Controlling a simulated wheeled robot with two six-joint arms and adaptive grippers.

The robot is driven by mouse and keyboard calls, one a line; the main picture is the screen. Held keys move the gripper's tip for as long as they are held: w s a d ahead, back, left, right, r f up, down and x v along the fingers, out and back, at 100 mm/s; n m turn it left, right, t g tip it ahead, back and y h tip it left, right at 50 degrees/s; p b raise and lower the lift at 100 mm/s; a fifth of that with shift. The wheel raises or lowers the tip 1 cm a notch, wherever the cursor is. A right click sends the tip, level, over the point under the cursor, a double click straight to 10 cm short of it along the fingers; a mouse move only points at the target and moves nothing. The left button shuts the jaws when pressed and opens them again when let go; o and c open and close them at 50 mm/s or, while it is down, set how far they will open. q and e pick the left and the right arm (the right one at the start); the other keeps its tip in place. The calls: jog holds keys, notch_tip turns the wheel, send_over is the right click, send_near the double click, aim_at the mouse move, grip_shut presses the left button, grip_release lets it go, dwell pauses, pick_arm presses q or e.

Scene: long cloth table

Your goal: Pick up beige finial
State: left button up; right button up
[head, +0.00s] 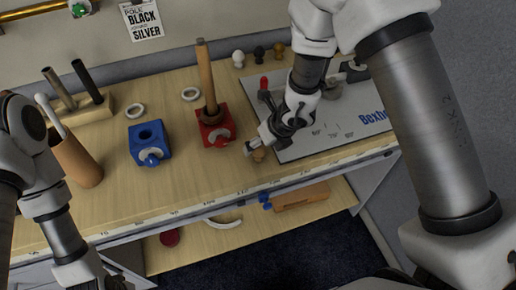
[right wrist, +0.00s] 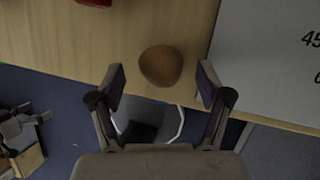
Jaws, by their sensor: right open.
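In the head view the finial (head: 258,156) shows only in small part under the fingers. My right gripper (head: 262,147) is open and empty above it; its spread fingers (right wrist: 160,82) show in the right wrist view, with a gap on each side of the finial. My left arm is at the lower left of the head view; its gripper (head: 116,283) is mostly cut off at the bottom edge.
A red block (head: 215,128) with an upright wooden pole stands left of my right gripper. A blue block (head: 150,142) is further left. A grey printed board (head: 325,118) lies to the right. White, black and brown finials (head: 259,53) stand at the back.

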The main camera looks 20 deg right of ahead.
jog(key=shift+x, duration=1.1)
jog(key=shift+f, duration=0.2)
jog(key=c, duration=1.2)
jog(key=shift+c, duration=0.2)
